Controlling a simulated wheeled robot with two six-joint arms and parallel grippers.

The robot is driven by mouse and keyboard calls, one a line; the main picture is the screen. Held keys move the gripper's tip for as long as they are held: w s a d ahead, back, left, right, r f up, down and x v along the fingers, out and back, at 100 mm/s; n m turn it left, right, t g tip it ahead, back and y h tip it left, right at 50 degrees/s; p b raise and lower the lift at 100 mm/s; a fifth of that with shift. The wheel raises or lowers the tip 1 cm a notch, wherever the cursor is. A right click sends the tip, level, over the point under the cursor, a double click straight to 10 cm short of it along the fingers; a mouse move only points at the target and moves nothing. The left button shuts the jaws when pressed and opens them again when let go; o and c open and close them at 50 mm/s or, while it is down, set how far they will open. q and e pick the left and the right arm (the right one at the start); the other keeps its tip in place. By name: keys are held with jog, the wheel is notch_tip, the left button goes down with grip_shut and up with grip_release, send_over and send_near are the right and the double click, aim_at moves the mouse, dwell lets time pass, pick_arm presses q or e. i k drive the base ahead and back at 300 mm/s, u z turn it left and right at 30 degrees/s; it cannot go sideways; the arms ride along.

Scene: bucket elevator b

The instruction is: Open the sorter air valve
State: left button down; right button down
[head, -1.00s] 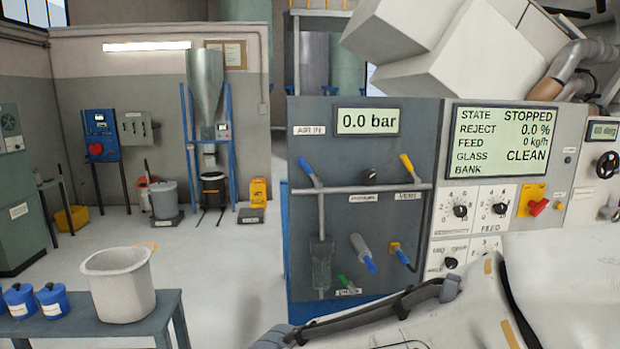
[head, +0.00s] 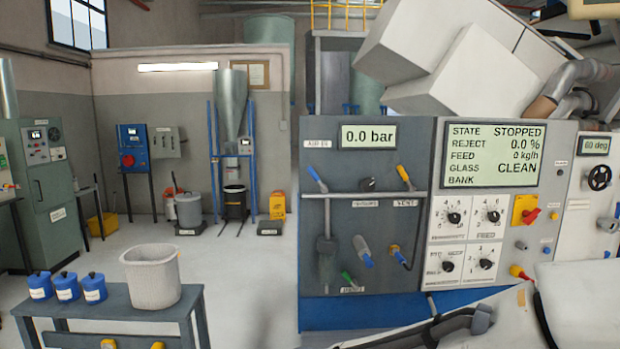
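The sorter's grey air panel (head: 345,270) stands right of centre in the head view. Its display (head: 369,136) reads 0.0 bar. A lever with a blue grip (head: 317,178) sits under the label that seems to read AIR IN, tilted up to the left. A yellow-gripped lever (head: 404,176) stands above the VENT label. A black knob (head: 366,184) lies between them.
The sorter control panel (head: 465,212) adjoins on the right and shows STOPPED. A pale, dark-strapped form (head: 585,310) covers the lower right. A table (head: 110,320) with a pale bucket (head: 151,276) and several blue pots stands at left. Open floor lies between table and panel.

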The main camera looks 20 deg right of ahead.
aim_at(324, 189)
jog(key=k, duration=0.1)
jog(key=z, duration=0.25)
jog(key=i, duration=1)
jog(key=z, duration=0.2)
